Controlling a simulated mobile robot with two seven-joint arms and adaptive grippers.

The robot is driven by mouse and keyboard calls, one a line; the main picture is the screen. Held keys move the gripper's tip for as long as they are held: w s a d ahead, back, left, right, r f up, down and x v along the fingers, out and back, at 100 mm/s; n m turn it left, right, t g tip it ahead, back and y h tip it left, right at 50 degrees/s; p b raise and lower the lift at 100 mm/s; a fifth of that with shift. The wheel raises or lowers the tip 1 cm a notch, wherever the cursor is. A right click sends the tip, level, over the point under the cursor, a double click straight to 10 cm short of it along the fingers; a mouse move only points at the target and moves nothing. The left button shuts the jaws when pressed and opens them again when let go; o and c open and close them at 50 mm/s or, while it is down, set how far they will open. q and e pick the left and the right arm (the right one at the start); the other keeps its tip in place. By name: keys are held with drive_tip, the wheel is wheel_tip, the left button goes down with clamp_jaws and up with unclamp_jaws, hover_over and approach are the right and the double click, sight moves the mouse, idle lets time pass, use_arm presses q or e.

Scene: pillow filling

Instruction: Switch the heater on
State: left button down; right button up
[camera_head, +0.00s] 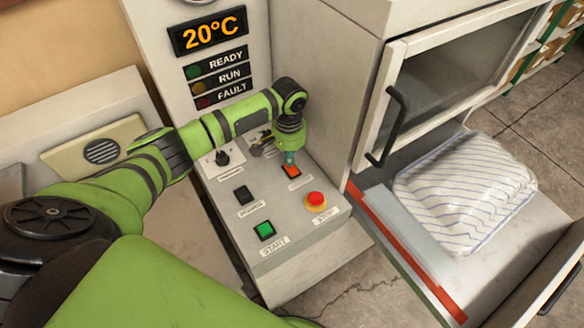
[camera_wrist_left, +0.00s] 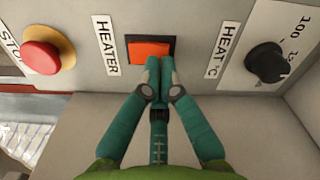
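The heater switch is an orange-red rocker in a black frame on the grey control panel; it shows in the left wrist view (camera_wrist_left: 148,50) beside the label HEATER, and in the head view (camera_head: 291,171). My left gripper (camera_head: 289,157) is shut, with nothing seen between its fingers. In the wrist view its fingertips (camera_wrist_left: 160,66) lie together over the lower right edge of the switch; I cannot tell whether they touch it. The temperature display (camera_head: 209,34) reads 20°C. My right gripper is not in view.
Nearby on the panel are a red stop button (camera_head: 316,200), a green start switch (camera_head: 265,230), a black switch (camera_head: 242,194) and a black heat knob (camera_wrist_left: 266,62). To the right, a striped pillow (camera_head: 466,190) lies below a windowed door with a black handle (camera_head: 392,125).

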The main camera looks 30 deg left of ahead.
use_arm(q)
drive_tip(key=shift+f+b, duration=0.3)
drive_tip(key=shift+f, duration=0.4)
wheel_tip(320, 180, up, 7)
drive_tip(key=p, duration=0.8)
drive_tip(key=shift+r, duration=0.15)
idle(0.5)
